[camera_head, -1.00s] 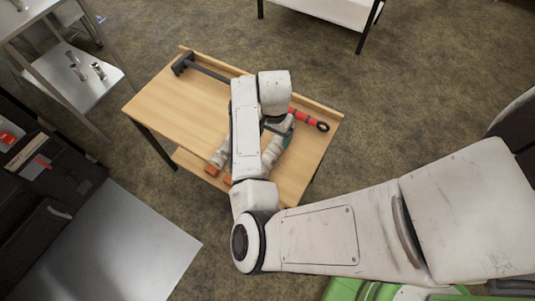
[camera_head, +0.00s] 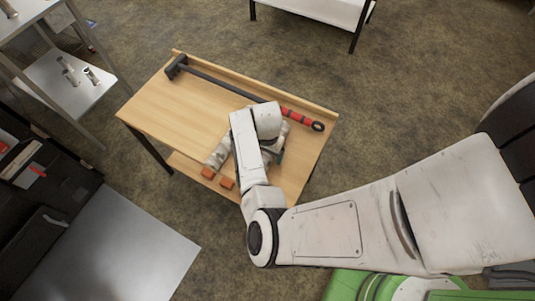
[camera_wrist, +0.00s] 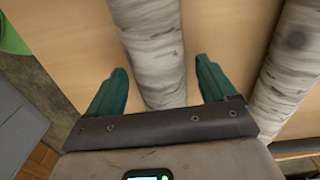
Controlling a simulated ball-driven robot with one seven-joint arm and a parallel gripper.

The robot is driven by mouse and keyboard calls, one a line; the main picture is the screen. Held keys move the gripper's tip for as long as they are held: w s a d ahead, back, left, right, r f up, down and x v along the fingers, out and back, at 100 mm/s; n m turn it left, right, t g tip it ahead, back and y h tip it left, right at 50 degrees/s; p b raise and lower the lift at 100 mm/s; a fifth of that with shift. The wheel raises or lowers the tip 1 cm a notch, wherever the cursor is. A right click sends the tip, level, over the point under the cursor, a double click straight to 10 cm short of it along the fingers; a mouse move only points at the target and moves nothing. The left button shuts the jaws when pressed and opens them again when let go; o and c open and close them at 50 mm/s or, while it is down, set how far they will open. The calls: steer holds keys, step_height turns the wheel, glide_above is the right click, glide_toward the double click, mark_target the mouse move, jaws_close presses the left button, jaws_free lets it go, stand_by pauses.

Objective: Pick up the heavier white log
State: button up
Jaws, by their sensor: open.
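Two white, birch-like logs lie side by side on the wooden table. In the wrist view, one log (camera_wrist: 155,50) runs between my gripper's two teal fingers, and the other log (camera_wrist: 295,55) lies outside the right finger. My gripper (camera_wrist: 160,67) is open, with a finger on either side of the first log and bare wood showing beside each. In the head view my arm hides most of the gripper and logs; part of a log (camera_head: 217,157) shows left of the arm. I cannot tell by sight which log is heavier.
The wooden table (camera_head: 165,105) has a raised back edge. A metal shelf (camera_head: 75,90) stands at upper left.

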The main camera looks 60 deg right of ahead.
steer(key=shift+c, duration=0.2)
steer(key=shift+r, duration=0.1)
jaws_close()
stand_by(0.5)
